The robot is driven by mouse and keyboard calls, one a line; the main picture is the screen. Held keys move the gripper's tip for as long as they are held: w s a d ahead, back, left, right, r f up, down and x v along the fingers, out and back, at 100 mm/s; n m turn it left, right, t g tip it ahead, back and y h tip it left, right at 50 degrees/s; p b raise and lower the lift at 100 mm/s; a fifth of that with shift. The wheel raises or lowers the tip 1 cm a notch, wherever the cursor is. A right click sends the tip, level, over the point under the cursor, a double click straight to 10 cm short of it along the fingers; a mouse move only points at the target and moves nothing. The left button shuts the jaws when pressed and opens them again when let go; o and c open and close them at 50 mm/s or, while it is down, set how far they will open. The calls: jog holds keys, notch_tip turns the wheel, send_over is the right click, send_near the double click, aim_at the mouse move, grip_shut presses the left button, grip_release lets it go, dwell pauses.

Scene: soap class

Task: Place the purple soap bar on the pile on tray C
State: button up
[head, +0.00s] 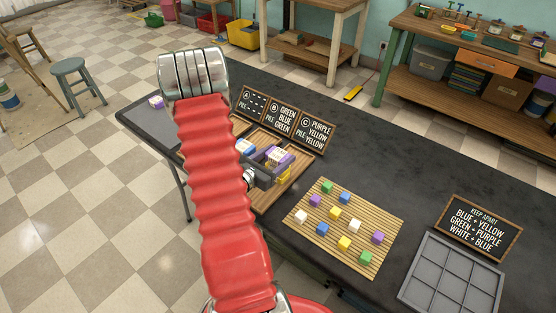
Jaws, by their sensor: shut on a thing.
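My gripper (266,168) is shut on a purple soap bar (281,158) with a pale top, over the wooden trays. Yellow soap (286,177) shows just below the gripper, in the area of tray C (304,165). The fingers hide part of the yellow pile, so I cannot tell whether the purple bar touches it. A bar with blue and white (245,147) shows to the left of the gripper, partly hidden by my red arm.
Signs A (252,104) and B (281,117) stand behind the trays. A slatted mat (377,219) holds several spaced coloured cubes. A grey compartment tray (452,280) and a keep-apart sign (479,227) are at right. Another purple-and-white bar (156,102) lies at the table's far left.

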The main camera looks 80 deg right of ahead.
jog(key=shift+f, duration=1.05)
jog(key=o, duration=1.1)
jog(key=shift+f, duration=0.1)
jog(key=shift+o, duration=0.2)
jog(key=shift+v, duration=6)
